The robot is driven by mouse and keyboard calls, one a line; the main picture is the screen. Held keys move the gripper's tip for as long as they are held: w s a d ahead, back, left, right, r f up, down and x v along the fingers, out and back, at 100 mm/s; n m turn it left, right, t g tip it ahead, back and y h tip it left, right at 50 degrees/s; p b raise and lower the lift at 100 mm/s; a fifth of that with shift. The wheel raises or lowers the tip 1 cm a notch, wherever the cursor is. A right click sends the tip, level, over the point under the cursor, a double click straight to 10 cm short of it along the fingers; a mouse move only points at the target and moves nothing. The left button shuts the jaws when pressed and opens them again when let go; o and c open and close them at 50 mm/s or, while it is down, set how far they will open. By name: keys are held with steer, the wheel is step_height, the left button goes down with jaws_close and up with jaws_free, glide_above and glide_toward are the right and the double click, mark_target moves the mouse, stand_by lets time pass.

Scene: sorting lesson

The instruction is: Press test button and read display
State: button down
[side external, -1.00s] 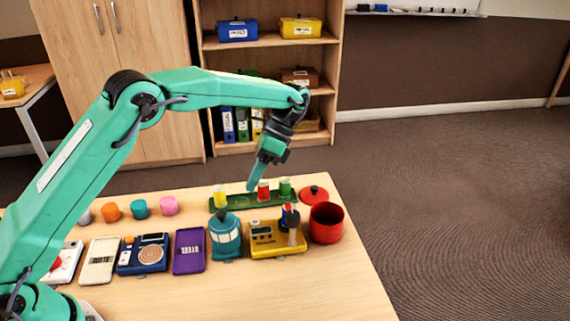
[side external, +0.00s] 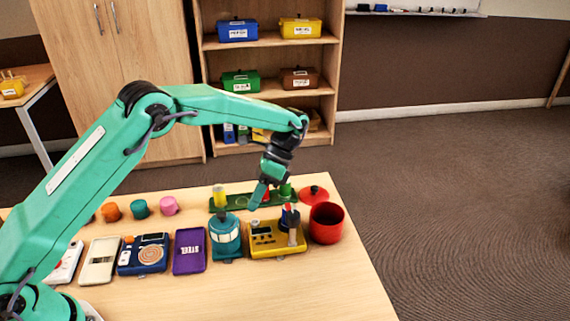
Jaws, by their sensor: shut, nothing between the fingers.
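A yellow tester device (side external: 264,248) lies on the table, with a small dark display (side external: 262,231) toward its back left. A red-topped and a blue-topped cylinder (side external: 291,219) stand at its right side. The writing on the display is too small to read, and I cannot make out which part is the test button. My gripper (side external: 252,207) is shut and empty. It points down, its tip appearing just above and behind the device's display in this view. I cannot tell the exact gap.
A green tray (side external: 232,204) behind holds a yellow (side external: 219,196), a red and a green cylinder, the red partly hidden by my gripper. A red pot (side external: 326,224) stands right, its lid (side external: 314,193) behind. A teal lantern-like object (side external: 225,238) stands left. The table front is clear.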

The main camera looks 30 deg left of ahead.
steer(key=shift+f, duration=1.3)
steer(key=shift+f, duration=0.9)
stand_by(2.3)
steer(key=shift+r, duration=0.9)
steer(key=shift+r, duration=0.1)
steer(key=shift+r, duration=2.45)
